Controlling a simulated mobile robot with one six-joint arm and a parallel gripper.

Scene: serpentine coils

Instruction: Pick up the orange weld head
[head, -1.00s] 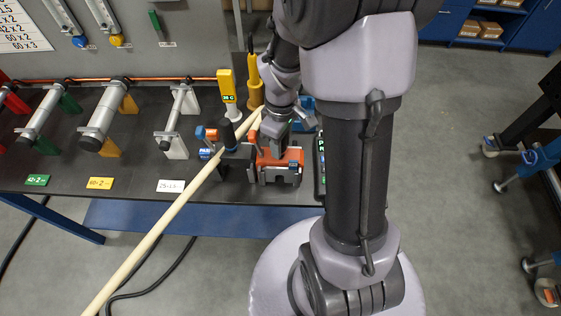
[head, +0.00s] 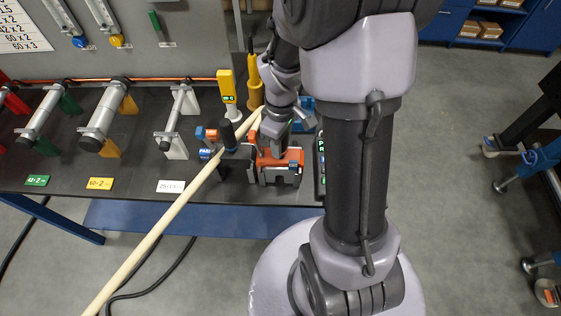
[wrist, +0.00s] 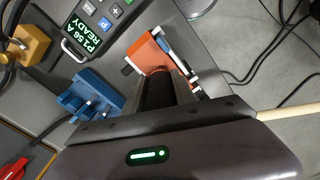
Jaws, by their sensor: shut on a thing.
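The orange weld head (head: 292,158) sits near the front edge of the dark bench in the head view, orange on top with grey ends. My gripper (head: 268,150) reaches down onto it from above and is shut on it. I cannot tell whether the weld head touches the bench.
A long pale tube (head: 160,225) slants from the bench past its front edge, beside the weld head. A yellow gauge (head: 227,85) stands behind. A blue block (wrist: 88,96) and a control box (wrist: 100,22) reading READY are close by. Mounted rollers (head: 105,120) fill the left.

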